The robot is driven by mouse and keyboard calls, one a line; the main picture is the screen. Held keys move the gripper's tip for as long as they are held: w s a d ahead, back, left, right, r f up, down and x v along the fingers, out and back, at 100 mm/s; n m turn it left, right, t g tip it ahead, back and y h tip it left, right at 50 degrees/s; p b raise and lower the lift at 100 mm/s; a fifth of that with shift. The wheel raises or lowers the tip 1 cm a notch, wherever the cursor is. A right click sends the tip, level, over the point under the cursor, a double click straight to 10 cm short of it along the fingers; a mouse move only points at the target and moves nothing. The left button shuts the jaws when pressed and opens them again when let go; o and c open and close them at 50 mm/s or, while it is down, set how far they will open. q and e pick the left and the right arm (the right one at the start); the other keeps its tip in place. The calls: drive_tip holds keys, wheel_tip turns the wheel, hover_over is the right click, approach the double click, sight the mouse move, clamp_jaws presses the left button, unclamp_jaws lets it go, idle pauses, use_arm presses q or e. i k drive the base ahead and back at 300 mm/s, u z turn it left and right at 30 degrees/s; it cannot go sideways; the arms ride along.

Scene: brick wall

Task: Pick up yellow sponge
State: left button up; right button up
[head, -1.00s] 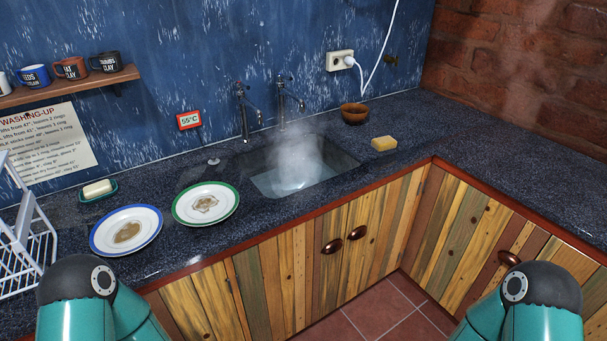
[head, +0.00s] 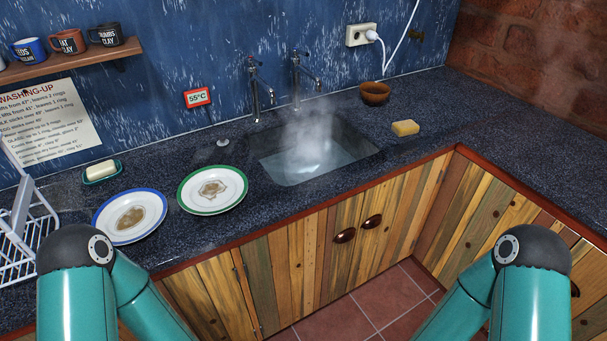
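The yellow sponge (head: 405,128) lies on the dark speckled counter (head: 440,108), to the right of the sink (head: 315,158). It is a small block with nothing touching it. My two teal arms with dark joints show at the lower left and lower right. Both arms are well short of the sponge. Neither gripper shows in the head view, so I cannot see their fingers.
Steam rises from the water-filled sink. Two dirty plates, one blue-rimmed (head: 130,215) and one green-rimmed (head: 213,189), lie left of it. A soap dish (head: 102,172) and a white rack (head: 25,235) are farther left. A brown bowl (head: 375,93) stands behind the sponge. Counter right of the sponge is clear.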

sight(403, 128)
drive_tip(key=z, duration=0.05)
drive_tip(key=k, duration=0.4)
drive_tip(key=z, duration=0.15)
drive_tip(key=i, duration=0.95)
drive_tip(key=z, duration=0.95)
drive_tip(key=i, duration=0.45)
drive_tip(key=z, duration=0.2)
drive_tip(key=k, duration=0.9)
drive_tip(key=z, duration=0.15)
drive_tip(key=i, duration=0.4)
drive_tip(key=z, duration=0.05)
